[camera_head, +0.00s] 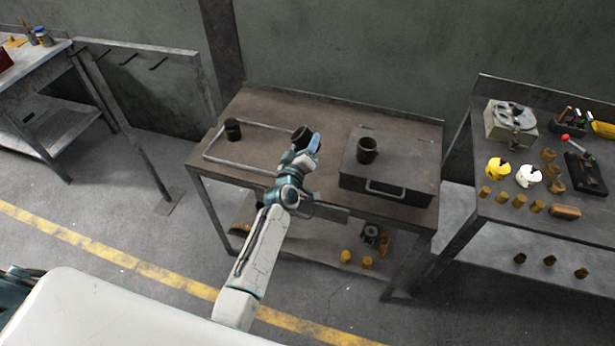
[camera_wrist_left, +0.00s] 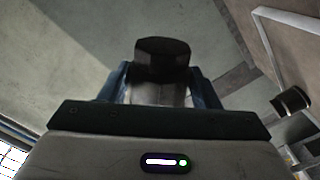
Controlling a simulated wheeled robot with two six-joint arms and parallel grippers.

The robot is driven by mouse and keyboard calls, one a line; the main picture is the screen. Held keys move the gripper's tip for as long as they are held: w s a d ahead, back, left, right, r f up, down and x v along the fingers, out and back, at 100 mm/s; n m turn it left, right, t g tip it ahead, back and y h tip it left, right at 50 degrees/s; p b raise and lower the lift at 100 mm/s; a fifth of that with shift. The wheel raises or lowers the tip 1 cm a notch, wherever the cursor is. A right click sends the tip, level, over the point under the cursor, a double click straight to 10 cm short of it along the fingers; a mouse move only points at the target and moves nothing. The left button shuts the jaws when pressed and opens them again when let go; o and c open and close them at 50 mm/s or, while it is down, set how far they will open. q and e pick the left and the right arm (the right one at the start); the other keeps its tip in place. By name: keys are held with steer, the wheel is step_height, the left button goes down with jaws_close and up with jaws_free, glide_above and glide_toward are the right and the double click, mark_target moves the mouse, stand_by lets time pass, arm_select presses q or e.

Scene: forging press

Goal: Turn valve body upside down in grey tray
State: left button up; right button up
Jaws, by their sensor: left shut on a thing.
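My left gripper (camera_head: 308,143) is shut on a dark cylindrical valve body (camera_head: 301,134), near the right end of the grey tray (camera_head: 212,153). In the left wrist view the held valve body (camera_wrist_left: 162,58) shows a dark, wider end and a lighter grey part between the fingers. I cannot tell its exact tilt; it appears raised above the table. A second dark valve body (camera_head: 232,130) stands at the left end of the tray. It also shows in the left wrist view (camera_wrist_left: 291,101). My right gripper is out of view.
A dark metal box (camera_head: 410,165) with a front handle stands right of the tray, with a dark open cup-like part (camera_head: 367,150) on its lid. The tray's middle looks clear. A side table (camera_head: 500,213) at the right holds brass pieces, a vise and tools.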

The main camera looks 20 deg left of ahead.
arm_select(q)
steer(key=n, duration=0.6)
steer(key=shift+n, duration=0.3)
steer(key=n, duration=0.2)
steer(key=shift+n, duration=0.3)
steer(key=n, duration=0.4)
steer(key=shift+p, duration=0.35)
steer(key=n, duration=0.5)
